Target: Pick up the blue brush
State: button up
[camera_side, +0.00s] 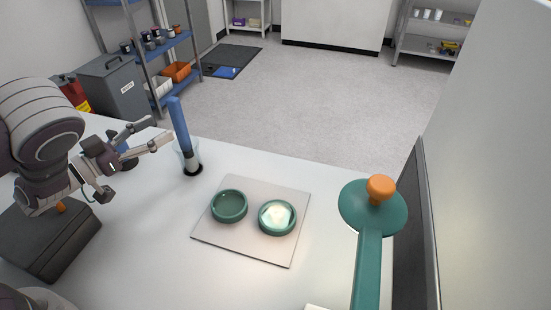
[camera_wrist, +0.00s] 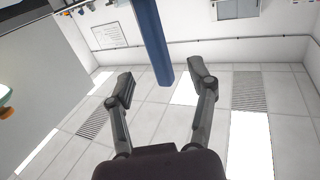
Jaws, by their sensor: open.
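The blue brush (camera_side: 179,122) stands nearly upright, tilted slightly, in a clear glass beaker (camera_side: 188,160) on the white table. Its handle rises well above the rim; its lower end is dark inside the glass. My gripper (camera_side: 162,127) is open and empty, left of the handle, with its fingertips pointing at it and close by. In the wrist view, the blue handle (camera_wrist: 152,40) comes down from the top edge and its end shows between the spread fingertips of my gripper (camera_wrist: 160,77). I cannot tell whether the handle lies between the fingers in depth.
A pale square plate (camera_side: 245,243) holds two green rings (camera_side: 229,220), right of the beaker. A green disc-headed tool with an orange knob (camera_side: 381,188) stands at the right. A dark box (camera_side: 45,243) sits at the left. Table between beaker and plate is clear.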

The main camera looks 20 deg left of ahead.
aim_at(173, 121)
jog(key=x, duration=0.5)
jog(key=shift+f, duration=0.1)
grip_shut()
